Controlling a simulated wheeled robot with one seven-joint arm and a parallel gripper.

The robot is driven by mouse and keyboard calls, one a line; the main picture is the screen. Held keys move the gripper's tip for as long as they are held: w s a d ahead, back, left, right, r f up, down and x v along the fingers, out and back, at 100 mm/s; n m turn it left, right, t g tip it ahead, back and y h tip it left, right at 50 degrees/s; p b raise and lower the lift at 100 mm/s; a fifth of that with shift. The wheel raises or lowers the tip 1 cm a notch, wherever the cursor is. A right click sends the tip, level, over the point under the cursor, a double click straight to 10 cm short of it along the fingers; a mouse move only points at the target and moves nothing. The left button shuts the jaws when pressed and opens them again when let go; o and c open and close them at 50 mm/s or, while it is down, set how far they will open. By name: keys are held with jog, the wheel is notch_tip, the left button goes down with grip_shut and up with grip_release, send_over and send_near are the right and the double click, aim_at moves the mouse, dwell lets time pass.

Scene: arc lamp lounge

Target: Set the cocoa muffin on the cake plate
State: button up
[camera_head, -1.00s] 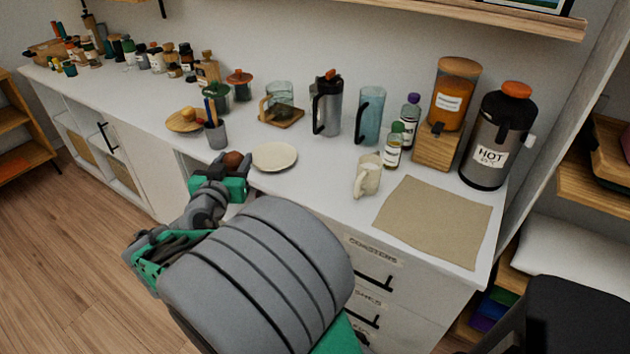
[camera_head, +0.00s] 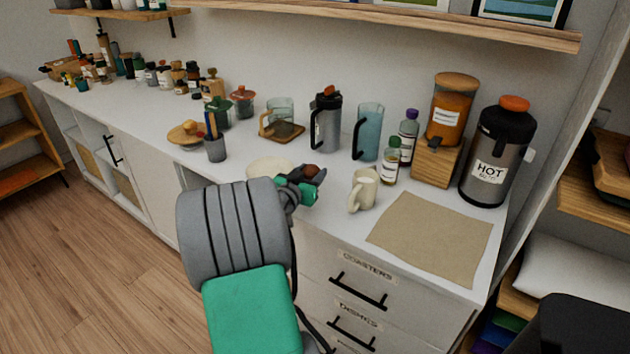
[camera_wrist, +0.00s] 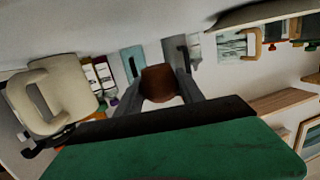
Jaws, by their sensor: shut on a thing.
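My gripper (camera_head: 316,174) is shut on the brown cocoa muffin (camera_head: 311,171) above the counter. The muffin also shows between the fingers in the wrist view (camera_wrist: 159,82). The cream cake plate (camera_head: 262,168) lies on the counter just left of and behind my gripper in the head view. My arm and gripper hide part of the plate. I cannot tell exactly how high the muffin is held.
A cream mug (camera_head: 363,189) stands close to the right of my gripper; it looms large in the wrist view (camera_wrist: 52,95). Behind are a steel press (camera_head: 326,122), a blue pitcher (camera_head: 369,131) and bottles (camera_head: 391,160). A beige mat (camera_head: 430,238) lies bare at the right.

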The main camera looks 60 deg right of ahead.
jog(key=shift+w+d+f, duration=0.1)
jog(key=shift+d+f, duration=0.2)
jog(key=shift+f, duration=0.15)
jog(key=shift+d+f, duration=0.2)
jog(key=shift+f, duration=1.5)
jog(key=shift+f+b, duration=0.2)
jog(key=shift+b, duration=0.2)
jog(key=o, duration=1.3)
jog(key=shift+o, duration=0.2)
